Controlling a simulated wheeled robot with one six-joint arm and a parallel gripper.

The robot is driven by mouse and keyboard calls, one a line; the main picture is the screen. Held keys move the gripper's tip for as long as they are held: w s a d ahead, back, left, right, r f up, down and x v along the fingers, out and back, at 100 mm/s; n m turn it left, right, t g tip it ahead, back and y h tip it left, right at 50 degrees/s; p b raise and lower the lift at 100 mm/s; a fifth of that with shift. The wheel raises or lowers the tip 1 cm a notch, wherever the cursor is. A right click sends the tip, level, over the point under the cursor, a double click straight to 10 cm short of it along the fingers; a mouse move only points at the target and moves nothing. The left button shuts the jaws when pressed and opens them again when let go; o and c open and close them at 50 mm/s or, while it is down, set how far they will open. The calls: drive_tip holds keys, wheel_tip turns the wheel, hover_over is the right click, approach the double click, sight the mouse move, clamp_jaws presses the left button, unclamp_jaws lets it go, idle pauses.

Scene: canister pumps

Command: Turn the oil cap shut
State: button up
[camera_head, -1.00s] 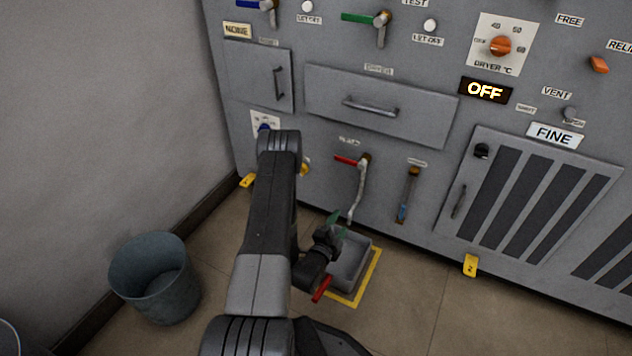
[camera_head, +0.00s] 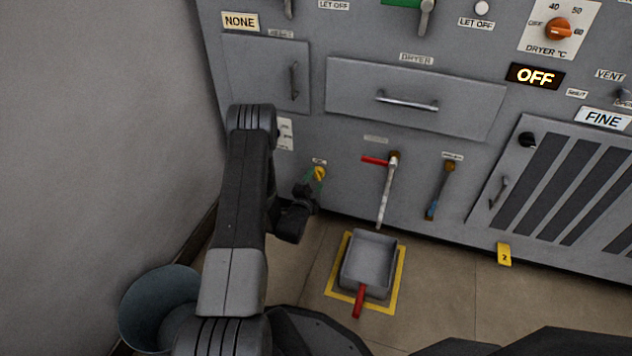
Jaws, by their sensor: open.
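The oil cap (camera_head: 321,172) is a small yellow knob low on the grey machine front, under a small label. The fingers partly cover the cap. I cannot tell whether they touch it or stand around it. The cap's turn angle is too small to read.
A red-handled valve with a hanging hose (camera_head: 387,190) and a sight tube (camera_head: 440,192) are right of the cap. A grey pan (camera_head: 368,262) with a red handle sits on the floor in a yellow outline. A bucket (camera_head: 150,300) stands lower left.

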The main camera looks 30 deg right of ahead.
drive_tip(key=shift+x, duration=1.05)
drive_tip(key=c, duration=1)
drive_tip(key=shift+o, duration=0.2)
